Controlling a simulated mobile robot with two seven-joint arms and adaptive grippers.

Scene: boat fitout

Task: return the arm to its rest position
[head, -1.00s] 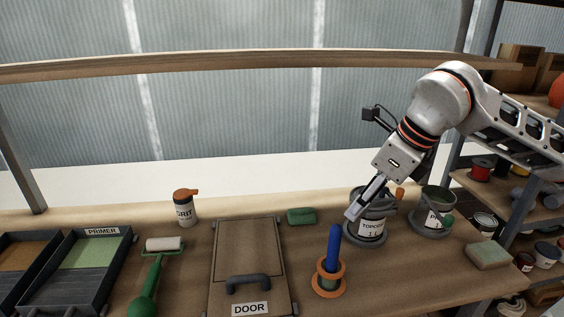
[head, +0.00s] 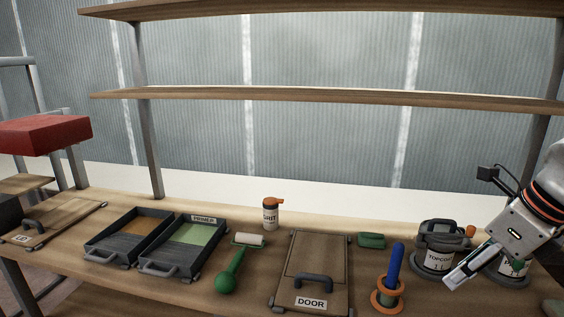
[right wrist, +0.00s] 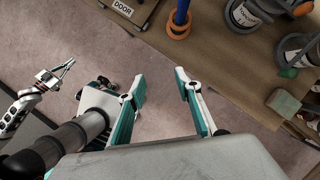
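My right arm comes in from the right in the head view. Its gripper (head: 452,281) is in front of the TOPCOAT can (head: 436,262). In the right wrist view the right gripper (right wrist: 160,75) has its two fingers wide apart with nothing between them. Bare floor shows below it, off the bench's front edge. My left gripper (right wrist: 64,73) shows at the left of the right wrist view, its fingers apart and empty, over the floor. The left arm is not in the head view.
The bench (head: 55,260) holds two paint trays (head: 170,262), a green roller (head: 228,278), a DOOR panel (head: 318,258), a GRIT bottle (head: 270,215) and a blue-handled tool in an orange-rimmed holder (head: 388,298). Shelves (head: 330,96) span behind. Free floor (right wrist: 165,110) lies in front.

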